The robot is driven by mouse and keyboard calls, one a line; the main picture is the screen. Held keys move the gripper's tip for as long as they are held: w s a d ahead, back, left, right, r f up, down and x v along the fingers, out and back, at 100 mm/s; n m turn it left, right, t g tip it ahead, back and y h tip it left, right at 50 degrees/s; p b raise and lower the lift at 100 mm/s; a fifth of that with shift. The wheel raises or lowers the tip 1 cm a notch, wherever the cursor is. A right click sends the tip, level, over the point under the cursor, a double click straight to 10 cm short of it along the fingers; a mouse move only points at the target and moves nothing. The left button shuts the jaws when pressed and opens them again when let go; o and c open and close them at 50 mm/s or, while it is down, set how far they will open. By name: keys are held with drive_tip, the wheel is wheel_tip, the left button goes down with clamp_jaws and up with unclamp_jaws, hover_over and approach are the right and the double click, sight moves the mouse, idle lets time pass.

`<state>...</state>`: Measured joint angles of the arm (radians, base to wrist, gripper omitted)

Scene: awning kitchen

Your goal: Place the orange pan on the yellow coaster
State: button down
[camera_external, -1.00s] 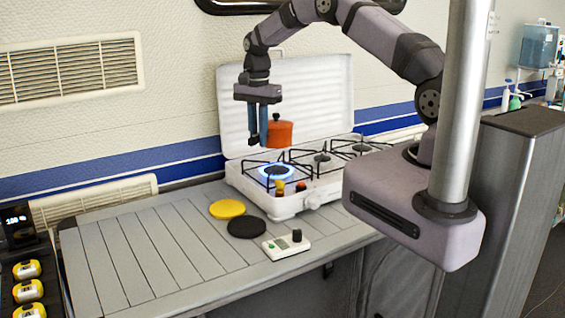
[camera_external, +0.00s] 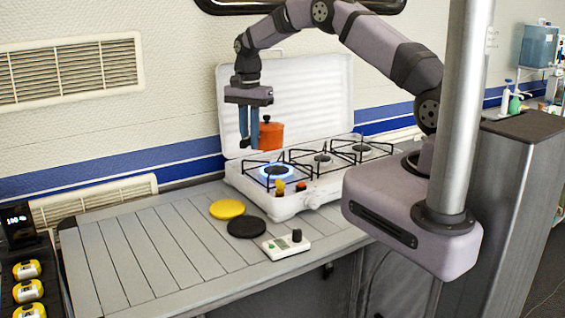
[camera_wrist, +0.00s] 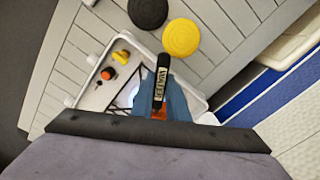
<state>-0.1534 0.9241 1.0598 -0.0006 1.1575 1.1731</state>
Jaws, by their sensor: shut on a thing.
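The orange pan (camera_external: 271,134) is held up above the back left part of the white stove, by the lit burner. In the wrist view my gripper (camera_wrist: 161,100) covers most of the pan, and only a bit of orange (camera_wrist: 159,114) shows. The yellow coaster (camera_external: 227,209) lies flat and bare on the grey slatted counter, left of the stove. It also shows in the wrist view (camera_wrist: 181,37).
A black coaster (camera_external: 247,227) lies right beside the yellow one. The white stove (camera_external: 300,203) has black grates, a blue flame (camera_external: 277,170) and a raised lid (camera_external: 316,90). A small device with a knob (camera_external: 286,245) sits in front. The counter's left side is clear.

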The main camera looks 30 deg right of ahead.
drive_tip(key=s+a+f+n+b, duration=0.4)
drive_tip(key=s+a+n+b, duration=0.2)
drive_tip(key=n, duration=0.5)
drive_tip(key=s+a, duration=0.1)
drive_tip(key=s, duration=0.1)
drive_tip(key=shift+s+a+n, duration=0.15)
drive_tip(key=shift+s+n, duration=0.15)
drive_tip(key=shift+s, duration=0.1)
drive_tip(key=shift+f+p, duration=1.85)
drive_tip(key=shift+f, duration=3.15)
drive_tip(key=shift+f, duration=0.1)
